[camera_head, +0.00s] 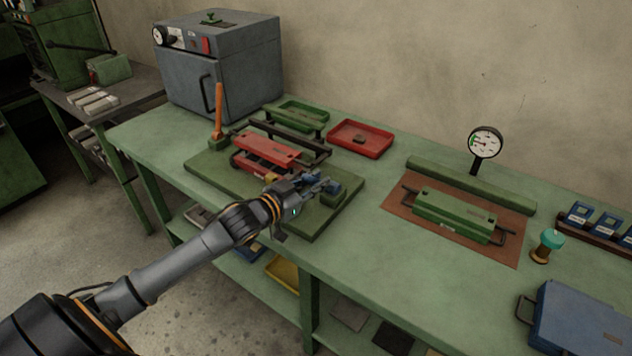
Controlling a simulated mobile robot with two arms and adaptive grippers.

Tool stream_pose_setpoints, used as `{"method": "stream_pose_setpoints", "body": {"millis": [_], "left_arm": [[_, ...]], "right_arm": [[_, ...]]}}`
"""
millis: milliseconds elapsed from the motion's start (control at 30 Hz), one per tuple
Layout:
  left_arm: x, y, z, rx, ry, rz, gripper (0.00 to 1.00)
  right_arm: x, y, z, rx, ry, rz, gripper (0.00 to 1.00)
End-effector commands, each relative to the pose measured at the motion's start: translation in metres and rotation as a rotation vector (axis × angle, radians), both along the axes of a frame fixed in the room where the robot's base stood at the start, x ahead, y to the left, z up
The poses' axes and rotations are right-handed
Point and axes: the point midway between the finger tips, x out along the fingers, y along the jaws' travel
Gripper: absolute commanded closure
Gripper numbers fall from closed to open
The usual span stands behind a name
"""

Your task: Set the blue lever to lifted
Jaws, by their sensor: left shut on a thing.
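My left gripper (309,188) reaches in from the lower left to the right end of the sheet-roll device. It is shut on a small blue part, which I take to be the blue lever (331,187). The fingers cover much of the lever, and its exact angle is hard to tell. The device has a red body (268,150) and a dark bar behind it, on a green base plate (210,167). An orange lever (218,108) stands upright at its left end. My right gripper is out of view.
A green tray (303,112) and red tray (361,138) lie behind the device. A grey oven (222,65) stands at the back left. To the right are a green handled block (452,214), a dial gauge (486,142) and a blue case (575,318). The bench front right of centre is clear.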

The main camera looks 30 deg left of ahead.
Motion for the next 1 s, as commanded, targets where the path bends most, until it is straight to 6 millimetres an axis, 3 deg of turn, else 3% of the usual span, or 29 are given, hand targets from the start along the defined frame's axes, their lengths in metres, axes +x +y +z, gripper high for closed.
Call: {"method": "stream_pose_setpoints", "body": {"millis": [100, 133, 233, 667, 1000], "left_arm": [[-0.001, -0.001, -0.004, 0.000, 0.009, 0.000, 1.00], [-0.001, -0.001, -0.005, 0.000, 0.009, 0.000, 0.79], [-0.001, -0.001, -0.004, 0.000, 0.008, -0.001, 0.59], [-0.007, 0.001, -0.001, 0.000, 0.005, 0.000, 0.59], [-0.054, 0.010, 0.003, 0.001, 0.008, -0.001, 0.59]], "right_arm": [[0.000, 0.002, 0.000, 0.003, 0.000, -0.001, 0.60], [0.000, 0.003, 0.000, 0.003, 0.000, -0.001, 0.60], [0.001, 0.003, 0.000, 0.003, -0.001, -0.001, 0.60], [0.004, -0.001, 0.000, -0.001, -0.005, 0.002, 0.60], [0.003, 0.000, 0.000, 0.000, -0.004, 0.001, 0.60]]}}
